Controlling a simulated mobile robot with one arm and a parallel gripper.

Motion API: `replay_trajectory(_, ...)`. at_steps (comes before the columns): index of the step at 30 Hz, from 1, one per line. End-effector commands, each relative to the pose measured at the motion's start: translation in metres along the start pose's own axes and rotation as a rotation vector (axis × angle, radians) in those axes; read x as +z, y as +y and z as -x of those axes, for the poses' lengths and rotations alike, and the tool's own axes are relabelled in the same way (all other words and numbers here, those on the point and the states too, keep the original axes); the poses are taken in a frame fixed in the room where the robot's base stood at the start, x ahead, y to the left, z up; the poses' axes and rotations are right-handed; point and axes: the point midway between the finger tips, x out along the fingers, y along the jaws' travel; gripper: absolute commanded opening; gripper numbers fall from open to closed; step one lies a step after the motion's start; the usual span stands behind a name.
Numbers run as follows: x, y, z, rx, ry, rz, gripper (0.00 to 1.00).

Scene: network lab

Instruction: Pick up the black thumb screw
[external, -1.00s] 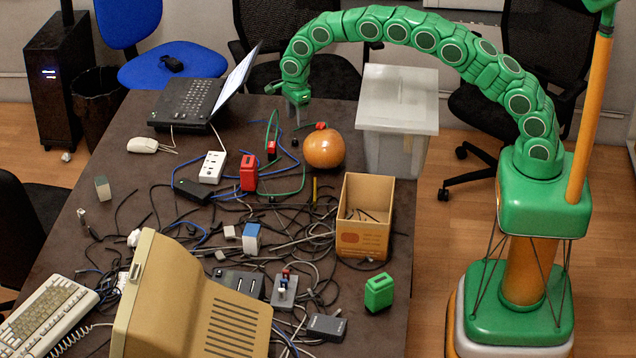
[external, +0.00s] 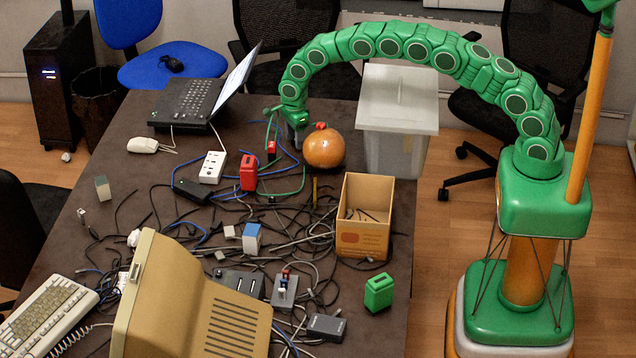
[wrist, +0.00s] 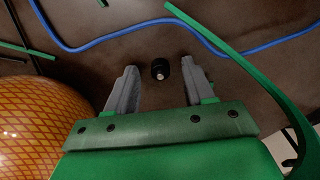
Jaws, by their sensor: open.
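The black thumb screw (wrist: 160,69) shows in the wrist view as a small dark round piece with a pale tip, on the brown table. It lies between the tips of my gripper (wrist: 161,78), whose two grey fingers are open on either side of it. Gaps show between the screw and both fingers. In the external view my gripper (external: 298,140) points down close to the table, just left of the orange ball, and the screw is hidden there.
The orange ball (external: 324,149) stands close beside my gripper, and also shows in the wrist view (wrist: 40,125). A green cable (wrist: 235,55) and a blue cable (wrist: 110,42) run near the fingers. A grey lidded bin (external: 397,115) stands to the right.

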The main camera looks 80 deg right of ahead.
Motion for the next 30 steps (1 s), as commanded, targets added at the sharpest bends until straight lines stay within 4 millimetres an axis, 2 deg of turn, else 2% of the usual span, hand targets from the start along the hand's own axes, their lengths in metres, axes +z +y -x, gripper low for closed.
replay_trajectory(6, 0.0003, -0.0002, -0.0011, -0.001, -0.001, 0.0, 0.53)
replay_trajectory(7, 0.0003, -0.0002, -0.0011, -0.001, -0.001, 0.0, 0.5)
replay_trajectory(17, 0.0004, -0.0002, -0.0009, -0.001, -0.001, 0.001, 0.0)
replay_trajectory(30, 0.0008, -0.0003, 0.0037, -0.002, -0.001, 0.001, 0.0)
